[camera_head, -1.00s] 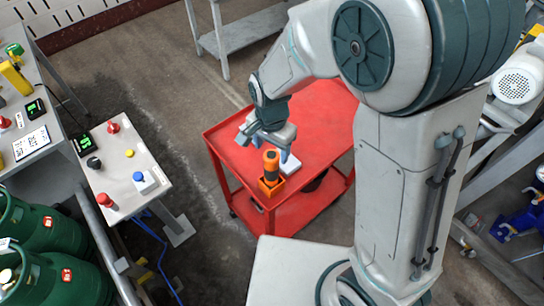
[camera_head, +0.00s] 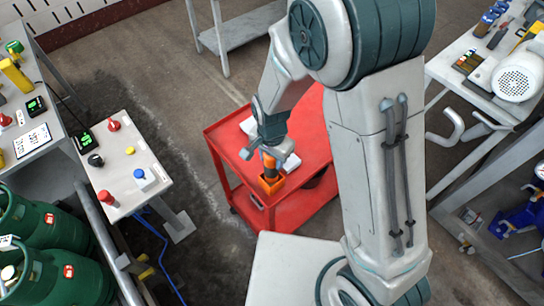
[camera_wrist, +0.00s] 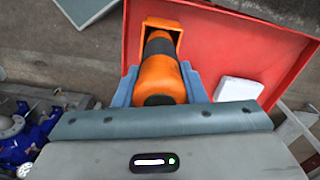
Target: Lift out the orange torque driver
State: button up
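The orange torque driver (camera_head: 269,162) has a dark band and stands in an orange open-topped holder (camera_head: 271,185) at the near corner of the red cart (camera_head: 309,140). In the wrist view the driver (camera_wrist: 161,78) points toward the camera, its far end inside the holder (camera_wrist: 176,29). My gripper (camera_wrist: 162,84) has one blue finger on each side of the driver, very near its sides. I cannot tell whether the fingers touch it. In the head view my gripper (camera_head: 268,150) is over the driver and hides its top.
A white block (camera_wrist: 238,89) lies on the red cart beside the driver. A small table with buttons (camera_head: 126,170) stands to the left, with green gas cylinders (camera_head: 45,225) near it. A grey bench (camera_head: 480,75) with a motor stands at the right.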

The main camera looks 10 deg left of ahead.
jog(key=o, duration=0.5)
jog(key=shift+c, duration=0.2)
jog(key=c, duration=0.4)
jog(key=shift+r+p, duration=2.85)
jog(key=shift+r, duration=0.95)
